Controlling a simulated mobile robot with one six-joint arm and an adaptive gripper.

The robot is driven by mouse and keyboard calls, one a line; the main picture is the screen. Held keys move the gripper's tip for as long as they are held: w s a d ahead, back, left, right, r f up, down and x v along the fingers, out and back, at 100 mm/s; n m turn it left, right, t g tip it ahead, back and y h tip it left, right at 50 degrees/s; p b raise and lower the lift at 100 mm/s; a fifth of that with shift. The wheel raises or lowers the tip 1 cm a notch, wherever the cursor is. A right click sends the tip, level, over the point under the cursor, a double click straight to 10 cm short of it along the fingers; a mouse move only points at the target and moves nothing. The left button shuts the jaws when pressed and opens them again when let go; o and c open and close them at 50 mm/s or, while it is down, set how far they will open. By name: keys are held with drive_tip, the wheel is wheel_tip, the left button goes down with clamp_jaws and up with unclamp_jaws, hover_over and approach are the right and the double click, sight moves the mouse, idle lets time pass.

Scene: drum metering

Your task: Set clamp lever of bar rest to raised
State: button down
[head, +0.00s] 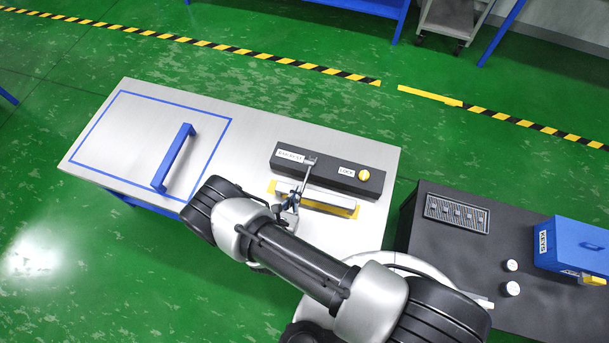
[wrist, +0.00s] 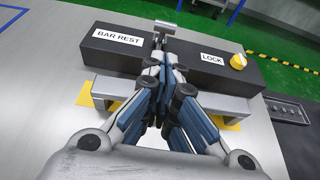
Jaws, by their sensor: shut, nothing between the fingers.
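The bar rest (head: 330,174) is a long black block on the steel table, with a "BAR REST" label and a "LOCK" label; it also shows in the wrist view (wrist: 200,62). Its clamp lever (wrist: 164,31) is a grey arm with a short crosswise handle near the block's middle, and it also shows in the head view (head: 310,161). My gripper (wrist: 166,64) is shut and empty, its tips just on the near side of the lever. It also shows in the head view (head: 292,198). I cannot tell whether the tips touch the lever, whose lower part is hidden.
A yellow knob (head: 364,175) sits beside the LOCK label. A silver bar (head: 325,200) with yellow patches lies in front of the block. A blue handle (head: 173,157) stands on the table's left part. A dark bench with a blue KEYS box (head: 570,246) is at right.

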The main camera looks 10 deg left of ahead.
sight(305, 180)
idle(0.3)
drive_tip(key=b+x, duration=0.2)
drive_tip(key=x, duration=0.8)
drive_tip(key=shift+w+a, duration=0.1)
drive_tip(key=shift+w+r, duration=0.1)
drive_tip(key=shift+r+g, duration=0.25)
drive_tip(key=shift+g, duration=0.15)
drive_tip(key=shift+w, duration=0.1)
drive_tip(key=shift+r, duration=0.15)
